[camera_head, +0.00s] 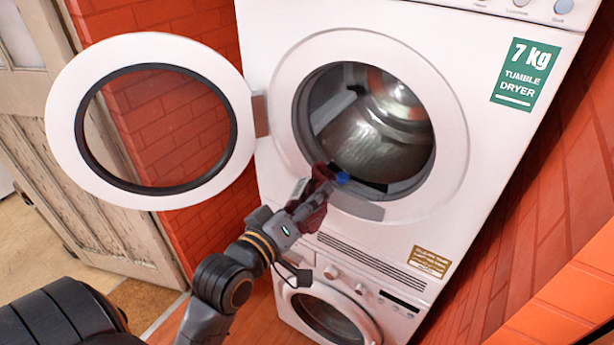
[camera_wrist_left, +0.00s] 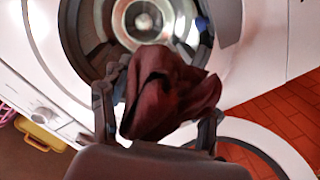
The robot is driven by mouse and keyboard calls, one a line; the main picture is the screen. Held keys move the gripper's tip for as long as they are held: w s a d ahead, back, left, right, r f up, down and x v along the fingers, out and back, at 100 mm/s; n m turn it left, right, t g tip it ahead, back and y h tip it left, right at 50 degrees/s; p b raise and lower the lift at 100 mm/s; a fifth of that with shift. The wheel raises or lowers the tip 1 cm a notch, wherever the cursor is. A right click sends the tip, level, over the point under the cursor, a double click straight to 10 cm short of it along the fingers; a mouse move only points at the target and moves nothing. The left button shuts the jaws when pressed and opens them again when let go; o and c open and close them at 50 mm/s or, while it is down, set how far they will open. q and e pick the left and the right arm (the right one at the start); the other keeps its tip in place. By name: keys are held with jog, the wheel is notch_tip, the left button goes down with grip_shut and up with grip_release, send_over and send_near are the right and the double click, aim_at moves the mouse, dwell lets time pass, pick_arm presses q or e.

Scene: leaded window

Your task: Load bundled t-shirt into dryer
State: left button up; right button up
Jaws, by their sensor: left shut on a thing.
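The white tumble dryer (camera_head: 500,135) stands with its round door (camera_head: 68,125) swung open to the left. Its metal drum (camera_head: 375,125) shows through the opening and also in the left wrist view (camera_wrist_left: 145,20). My left gripper (camera_head: 318,185) is at the lower left of the opening's rim. It is shut on a dark maroon bundled t-shirt (camera_wrist_left: 165,95), which shows between the fingers in front of the drum. In the head view the t-shirt (camera_head: 318,172) is small and partly hidden by the gripper. My right gripper is not in view.
A second white front-loading machine (camera_head: 303,288) is below the dryer. A red brick wall (camera_head: 160,110) is behind the open door, and a weathered wooden door (camera_head: 85,225) is at the left. A yellow object (camera_wrist_left: 40,135) shows at the left wrist view's lower left.

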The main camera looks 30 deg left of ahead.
pick_arm(q)
jog(key=shift+w+r, duration=0.1)
jog(key=shift+w, duration=0.05)
jog(key=w+b, duration=0.3)
jog(key=b, duration=0.2)
jog(key=w+b, duration=0.2)
jog(key=shift+w+d+f+b, duration=0.15)
jog(key=shift+w+f+b, duration=0.15)
jog(key=shift+w+b, duration=0.1)
jog(key=w+d+f+b, duration=0.1)
jog(key=w+b, duration=0.8)
jog(key=w, duration=2.1)
notch_tip(320, 180, down, 2)
jog(key=shift+f, duration=0.2)
jog(key=o, duration=1.3)
jog(key=shift+o, duration=0.2)
